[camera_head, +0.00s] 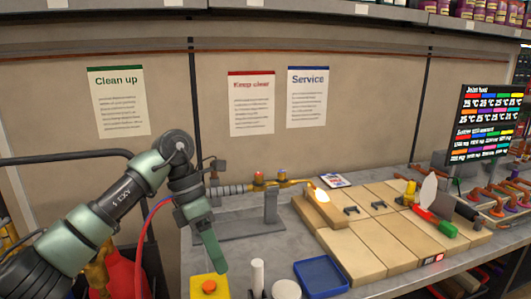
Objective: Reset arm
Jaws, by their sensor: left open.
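My left arm comes in from the left, bent at its elbow, with its forearm hanging down. My left gripper (213,256) is at the lower end, above the front left part of the grey bench (210,262). Its fingers point down and overlap each other in this view, with nothing seen held; it is open. It hangs just above and behind a yellow box with an orange-red button (209,287), apart from it as far as I can tell. My right gripper is not in view.
A brass pipe (285,183) on a grey stand (270,206) is close right of my gripper. A white cylinder (258,274) and blue tray (321,277) stand in front. Wooden blocks (365,250) fill the middle. A green-and-red-handled tool (436,222) and dark screen (487,125) are right.

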